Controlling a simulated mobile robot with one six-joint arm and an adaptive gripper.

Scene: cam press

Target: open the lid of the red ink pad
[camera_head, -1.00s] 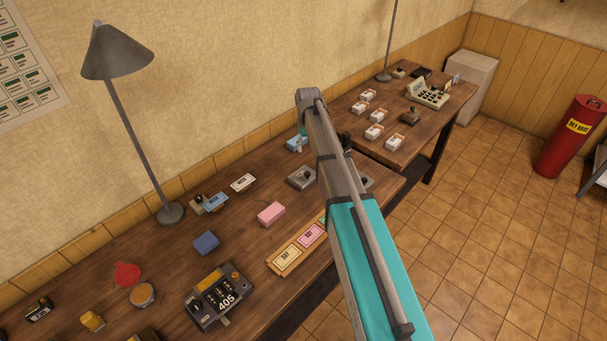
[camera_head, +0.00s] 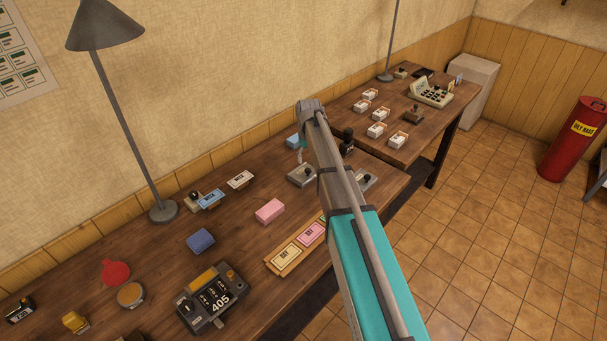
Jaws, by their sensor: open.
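My gripper (camera_head: 300,157) shows only as a small part left of my arm's bend, just above and behind the left grey box. It is open with nothing visible in it. The arm hides most of it, and I cannot tell whether it touches the box.
A pink block (camera_head: 270,211), a ticket tray (camera_head: 285,254), a numbering machine (camera_head: 212,298) and a lamp (camera_head: 163,211) stand further left.

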